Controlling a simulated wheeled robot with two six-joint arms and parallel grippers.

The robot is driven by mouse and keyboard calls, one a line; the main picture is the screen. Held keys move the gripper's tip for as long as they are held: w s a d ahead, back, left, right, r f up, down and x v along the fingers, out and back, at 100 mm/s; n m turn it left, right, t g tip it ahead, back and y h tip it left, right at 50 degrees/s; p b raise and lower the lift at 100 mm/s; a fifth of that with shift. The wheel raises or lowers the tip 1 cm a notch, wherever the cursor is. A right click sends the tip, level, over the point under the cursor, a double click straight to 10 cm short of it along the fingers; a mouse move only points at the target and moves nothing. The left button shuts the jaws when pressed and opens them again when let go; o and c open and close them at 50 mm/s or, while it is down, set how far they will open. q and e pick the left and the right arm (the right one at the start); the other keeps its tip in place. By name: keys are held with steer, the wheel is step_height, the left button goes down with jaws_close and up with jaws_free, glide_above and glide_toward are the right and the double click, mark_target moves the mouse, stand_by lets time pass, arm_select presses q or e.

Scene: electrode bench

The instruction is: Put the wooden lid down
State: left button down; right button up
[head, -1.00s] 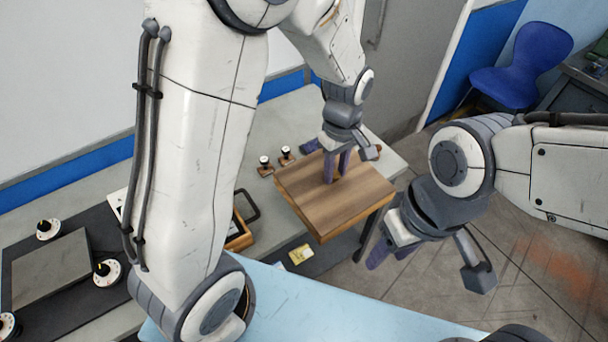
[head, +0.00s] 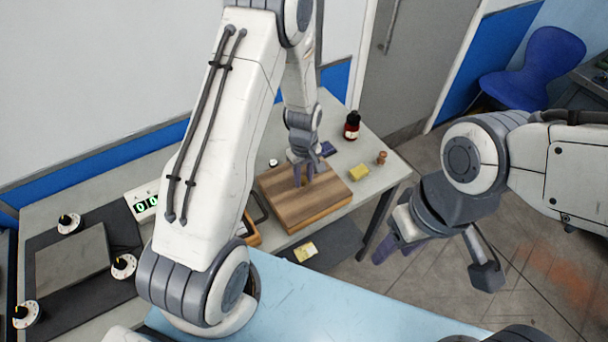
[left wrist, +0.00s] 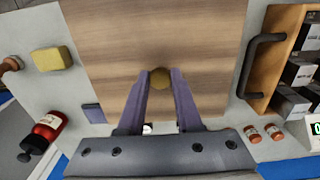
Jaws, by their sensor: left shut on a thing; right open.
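The wooden lid (head: 297,197) is a flat brown striped board over the grey bench, left of its right end in the head view. It fills the upper middle of the left wrist view (left wrist: 100,35). My left gripper (head: 304,180) is shut on the lid's round brass-coloured knob (left wrist: 160,78). Whether the lid's underside touches the bench or something beneath it is hidden; a wooden side shows along its front edge. My right gripper (head: 393,247) is open and empty in front of the bench, right of the lid.
A dark red bottle (head: 351,127), a yellow block (head: 359,173) and a small brown wooden piece (head: 382,157) stand right of the lid. A wooden tray of dark boxes (left wrist: 265,60) lies close on its other side. A yellow card (head: 304,252) lies in front.

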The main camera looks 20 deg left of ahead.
arm_select(q)
steer(key=shift+f, duration=0.3)
steer(key=shift+f, duration=0.15)
steer(key=shift+f+b, duration=0.4)
steer(key=shift+b, duration=0.05)
steer(key=c, duration=0.6)
jaws_free()
